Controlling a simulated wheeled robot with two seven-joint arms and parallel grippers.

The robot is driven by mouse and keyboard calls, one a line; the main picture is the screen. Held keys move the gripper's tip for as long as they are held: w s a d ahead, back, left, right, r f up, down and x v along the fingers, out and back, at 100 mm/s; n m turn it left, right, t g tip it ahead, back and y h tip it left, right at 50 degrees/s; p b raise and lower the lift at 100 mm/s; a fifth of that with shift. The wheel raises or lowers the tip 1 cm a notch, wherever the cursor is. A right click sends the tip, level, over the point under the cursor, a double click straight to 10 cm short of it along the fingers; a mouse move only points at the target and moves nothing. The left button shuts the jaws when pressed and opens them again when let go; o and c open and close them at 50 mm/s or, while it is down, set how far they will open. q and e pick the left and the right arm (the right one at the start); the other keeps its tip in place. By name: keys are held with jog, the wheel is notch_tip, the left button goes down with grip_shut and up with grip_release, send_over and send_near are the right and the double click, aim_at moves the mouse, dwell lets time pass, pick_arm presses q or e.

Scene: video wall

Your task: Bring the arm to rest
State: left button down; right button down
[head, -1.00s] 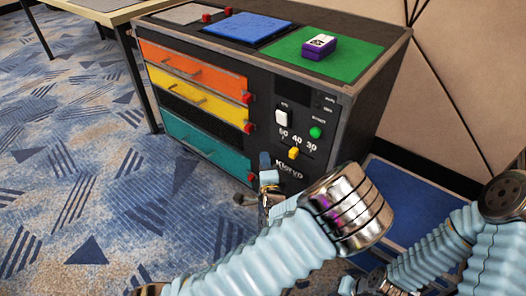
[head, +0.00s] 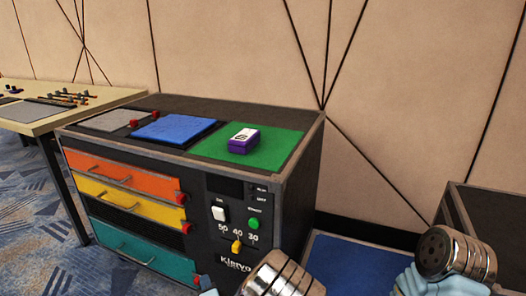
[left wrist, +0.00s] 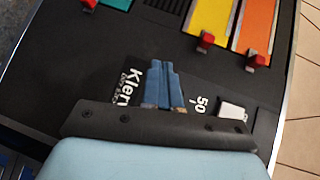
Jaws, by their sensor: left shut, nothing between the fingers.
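My left gripper (left wrist: 165,84) shows in the left wrist view with its two blue fingers together and nothing between them. It is in front of the black panel with the "Kleryo" lettering, and I cannot tell how far from it. In the head view only a bit of it shows at the bottom edge (head: 208,291), beside my silver arm joint. My right arm comes in at the lower right of the head view; its gripper is out of sight.
The black cabinet (head: 293,190) has orange (head: 120,172), yellow (head: 125,200) and teal (head: 140,250) drawers. A purple-and-white box (head: 243,141) sits on its green mat (head: 285,143). A table (head: 115,100) stands at left, a blue mat (head: 350,265) lies to the right of the cabinet.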

pick_arm(q)
jog(key=s+f+n+g+h, duration=0.2)
jog(key=s+f+n+g, duration=0.25)
jog(key=f, duration=0.35)
jog(key=s+f+n+g+h, duration=0.2)
jog(key=s+f+n+g, duration=0.15)
jog(key=s+f, duration=0.4)
jog(key=s+d+f+n+g+h, duration=0.1)
jog(key=s+d+n+g+h, duration=0.4)
jog(key=s+d+h, duration=0.1)
jog(key=shift+s+d+f+h+p, duration=0.3)
jog(key=shift+s+d+f+h, duration=0.15)
jog(key=shift+s, duration=0.6)
